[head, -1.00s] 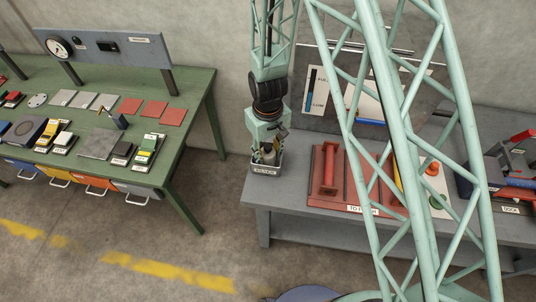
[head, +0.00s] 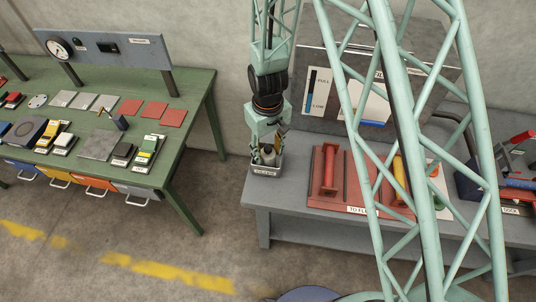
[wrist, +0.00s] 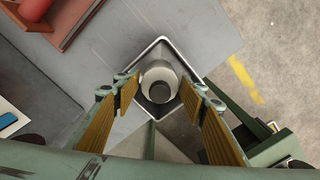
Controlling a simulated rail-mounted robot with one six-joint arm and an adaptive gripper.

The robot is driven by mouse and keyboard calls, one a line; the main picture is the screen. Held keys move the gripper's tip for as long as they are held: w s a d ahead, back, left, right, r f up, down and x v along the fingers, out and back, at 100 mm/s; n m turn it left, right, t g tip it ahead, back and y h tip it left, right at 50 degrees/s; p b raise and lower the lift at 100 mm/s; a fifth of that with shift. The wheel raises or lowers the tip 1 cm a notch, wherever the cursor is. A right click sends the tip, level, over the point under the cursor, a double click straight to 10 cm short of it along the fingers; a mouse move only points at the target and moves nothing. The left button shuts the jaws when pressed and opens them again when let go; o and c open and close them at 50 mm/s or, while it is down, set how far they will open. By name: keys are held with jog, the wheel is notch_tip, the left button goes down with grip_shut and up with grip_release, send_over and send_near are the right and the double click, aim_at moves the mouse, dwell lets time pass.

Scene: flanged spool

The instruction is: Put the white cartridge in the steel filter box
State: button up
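The steel filter box (head: 266,171) is an open-topped box with a label on its front, at the left end of the grey bench. In the wrist view its rim (wrist: 133,65) surrounds the pale white-grey cartridge (wrist: 160,76), which stands inside with its round end facing up. The cartridge also shows in the head view (head: 268,156), partly hidden by the box wall and fingers. My gripper (wrist: 160,98) is open above the box. Its two ribbed fingers are on either side of the cartridge, with visible gaps between.
A red tray (head: 325,196) with a red spool and a yellow one lies right of the box on the grey bench. A panel with a level gauge (head: 318,90) stands behind. A green table (head: 190,90) with several small parts is to the left, across clear floor.

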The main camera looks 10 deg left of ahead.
jog(key=shift+r, duration=4.85)
jog(key=shift+d+r, duration=0.15)
jog(key=shift+r, duration=0.1)
jog(key=s+d+r+m+t, duration=0.15)
jog(key=s+d+r, duration=0.25)
jog(key=d+r, duration=0.8)
jog(key=s+d+r+m, duration=0.3)
jog(key=d+r, duration=0.5)
jog(key=r, duration=0.8)
jog(key=s+d+r+m+t, duration=0.1)
jog(key=s+d+r+m, duration=0.1)
jog(key=s+d+r, duration=0.4)
jog(key=s+d+r+m+t, duration=0.1)
jog(key=s+d+r, duration=0.5)
jog(key=s, duration=0.9)
jog(key=shift+s+d+m, duration=0.2)
jog(key=shift+d+m, duration=0.35)
jog(key=shift+d, duration=0.35)
